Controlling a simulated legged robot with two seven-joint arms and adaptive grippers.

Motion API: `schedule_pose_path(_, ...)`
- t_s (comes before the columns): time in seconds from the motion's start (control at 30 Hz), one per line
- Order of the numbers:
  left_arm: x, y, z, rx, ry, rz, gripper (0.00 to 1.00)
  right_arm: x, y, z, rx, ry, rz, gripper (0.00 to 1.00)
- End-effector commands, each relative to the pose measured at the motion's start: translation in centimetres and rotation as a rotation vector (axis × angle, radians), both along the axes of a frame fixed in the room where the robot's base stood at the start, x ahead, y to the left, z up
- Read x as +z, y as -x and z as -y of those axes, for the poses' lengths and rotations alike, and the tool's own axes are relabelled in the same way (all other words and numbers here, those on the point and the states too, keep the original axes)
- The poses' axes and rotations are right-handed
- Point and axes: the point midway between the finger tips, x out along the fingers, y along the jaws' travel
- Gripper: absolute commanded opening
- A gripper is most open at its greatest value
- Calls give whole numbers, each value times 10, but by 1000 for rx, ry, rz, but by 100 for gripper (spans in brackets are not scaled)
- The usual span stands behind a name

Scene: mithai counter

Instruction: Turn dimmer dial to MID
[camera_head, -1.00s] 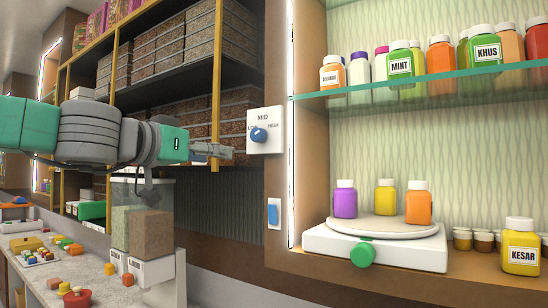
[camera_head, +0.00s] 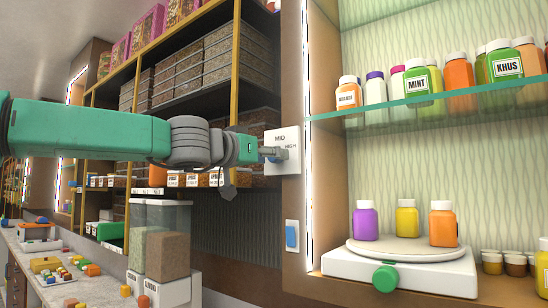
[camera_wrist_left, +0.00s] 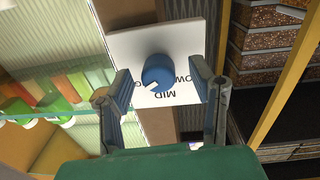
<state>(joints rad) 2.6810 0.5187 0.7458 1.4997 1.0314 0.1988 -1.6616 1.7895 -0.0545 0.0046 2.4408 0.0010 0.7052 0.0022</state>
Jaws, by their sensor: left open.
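The blue dimmer dial (camera_wrist_left: 158,72) sits on a white plate (camera_head: 284,139) on the wooden post. In the left wrist view the dial is between the two fingers of my left gripper (camera_wrist_left: 160,76), with a gap on each side. The plate appears upside down there, with MID below the dial, LOW at right and HIGH partly hidden at left. The dial's white mark points to the lower left, between MID and HIGH. In the head view my left gripper (camera_head: 271,154) is at the plate's left side and hides most of the dial. My right gripper is not in view.
A blue rocker switch (camera_head: 292,236) is below the plate. Shelves of boxes (camera_head: 205,70) are behind my left arm. Clear containers (camera_head: 167,240) stand below it.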

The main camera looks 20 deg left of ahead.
Motion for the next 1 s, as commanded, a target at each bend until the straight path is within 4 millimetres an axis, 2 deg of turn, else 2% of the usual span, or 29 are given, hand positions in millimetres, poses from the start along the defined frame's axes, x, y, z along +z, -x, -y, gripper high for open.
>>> schedule_pose_path(0.13,0,-10,4,-1,0,1,49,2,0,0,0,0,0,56)
schedule_pose_path(0.43,0,-12,6,-1,0,1,49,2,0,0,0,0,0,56)
schedule_pose_path(0.47,0,-12,6,-1,-1,1,46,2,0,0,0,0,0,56)
schedule_pose_path(0.5,0,-12,6,-1,-1,1,32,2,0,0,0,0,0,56)
schedule_pose_path(0.6,0,-12,6,0,-1,0,0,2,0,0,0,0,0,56)
schedule_pose_path(1.0,0,-12,5,0,43,-16,1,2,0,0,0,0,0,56)
